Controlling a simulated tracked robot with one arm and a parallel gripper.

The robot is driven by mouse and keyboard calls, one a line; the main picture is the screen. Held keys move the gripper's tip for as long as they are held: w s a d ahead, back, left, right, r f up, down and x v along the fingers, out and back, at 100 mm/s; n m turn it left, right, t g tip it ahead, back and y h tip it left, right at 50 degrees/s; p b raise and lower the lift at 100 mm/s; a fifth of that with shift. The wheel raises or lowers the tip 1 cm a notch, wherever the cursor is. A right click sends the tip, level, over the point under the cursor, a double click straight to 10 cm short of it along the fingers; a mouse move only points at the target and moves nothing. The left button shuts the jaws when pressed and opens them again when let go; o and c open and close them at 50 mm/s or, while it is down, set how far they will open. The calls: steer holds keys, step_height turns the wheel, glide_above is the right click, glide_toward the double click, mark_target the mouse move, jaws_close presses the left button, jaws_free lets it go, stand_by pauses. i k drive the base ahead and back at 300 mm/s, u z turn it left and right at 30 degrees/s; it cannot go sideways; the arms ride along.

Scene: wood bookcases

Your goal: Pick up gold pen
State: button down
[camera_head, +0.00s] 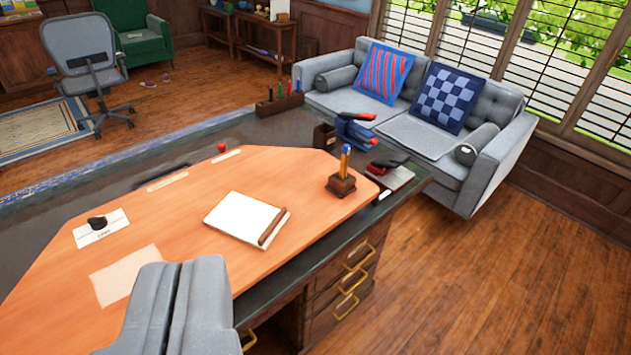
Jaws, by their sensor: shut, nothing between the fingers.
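A small dark wooden pen holder (341,185) stands on the orange-brown desk top (185,215), near its right side. A yellow-gold pen (344,164) stands upright in it beside a blue one; they are small and overlap, so I cannot tell for sure which is the gold pen. A white notepad (240,217) lies left of the holder, with a brown stick-like object (272,227) across its right edge. My gripper is not in view.
A grey padded chair back (185,305) stands at the desk's near edge. A grey sofa (430,120) stands behind. Wooden floor right of the desk is clear.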

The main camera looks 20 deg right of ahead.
mark_target(344, 162)
steer(key=z, duration=0.1)
steer(key=i, duration=1.75)
steer(key=z, duration=0.2)
